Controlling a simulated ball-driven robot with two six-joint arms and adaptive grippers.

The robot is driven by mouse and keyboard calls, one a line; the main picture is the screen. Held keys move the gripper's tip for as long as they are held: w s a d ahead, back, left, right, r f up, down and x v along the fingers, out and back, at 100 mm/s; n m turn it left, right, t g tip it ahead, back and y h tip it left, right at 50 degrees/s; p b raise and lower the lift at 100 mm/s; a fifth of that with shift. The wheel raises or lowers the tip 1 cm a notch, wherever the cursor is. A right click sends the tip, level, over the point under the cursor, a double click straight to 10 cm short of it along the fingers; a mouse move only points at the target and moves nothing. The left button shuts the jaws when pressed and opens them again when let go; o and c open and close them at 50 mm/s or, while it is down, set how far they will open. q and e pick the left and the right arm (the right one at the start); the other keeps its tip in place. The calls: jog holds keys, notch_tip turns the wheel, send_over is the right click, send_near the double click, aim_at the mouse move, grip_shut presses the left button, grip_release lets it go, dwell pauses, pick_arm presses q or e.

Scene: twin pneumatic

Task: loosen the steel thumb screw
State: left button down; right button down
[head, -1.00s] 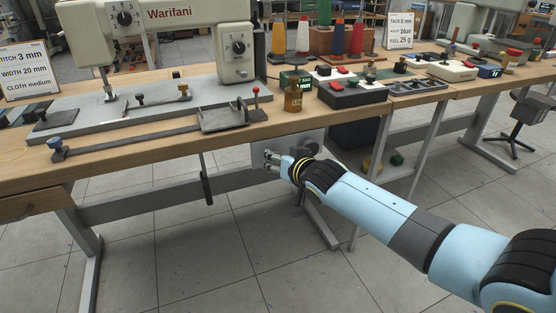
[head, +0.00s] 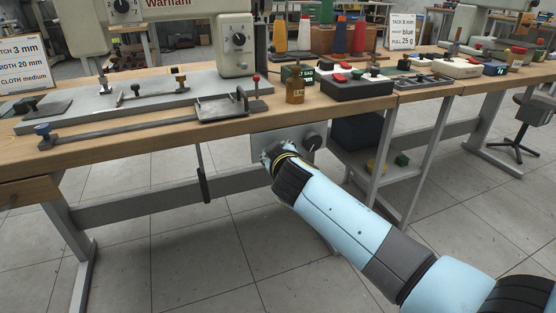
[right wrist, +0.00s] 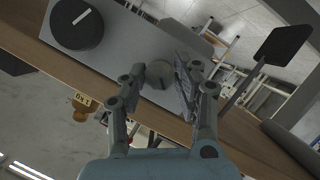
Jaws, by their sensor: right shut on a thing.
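The steel thumb screw (right wrist: 160,75) is a small grey round head with a dark line on its face, on a grey panel (right wrist: 126,32) beside a larger black knob (right wrist: 77,22). In the head view this panel (head: 262,142) hangs under the table's front edge, and the black knob (head: 312,141) shows at its right. My right gripper (head: 266,154) is at the panel's left part and hides the screw there. In the right wrist view my right gripper (right wrist: 161,78) has a finger on each side of the screw and is shut on it. My left gripper is not in view.
The wooden table edge (head: 150,147) runs just above the panel. A dark pedal-like plate on a rod (head: 203,186) hangs to the left. A table leg (head: 384,165) stands to the right.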

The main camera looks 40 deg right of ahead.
pick_arm(q)
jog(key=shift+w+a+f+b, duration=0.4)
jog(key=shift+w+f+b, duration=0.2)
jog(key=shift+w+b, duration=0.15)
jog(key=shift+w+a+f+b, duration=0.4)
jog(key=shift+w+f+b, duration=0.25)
jog(key=shift+b, duration=0.2)
pick_arm(e)
jog(key=shift+a+f+n+h, duration=0.15)
jog(key=shift+n+h, duration=0.85)
jog(key=shift+n, duration=0.6)
jog(key=c, duration=1)
grip_release()
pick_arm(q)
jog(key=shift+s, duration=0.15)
pick_arm(e)
jog(key=shift+v, duration=3.75)
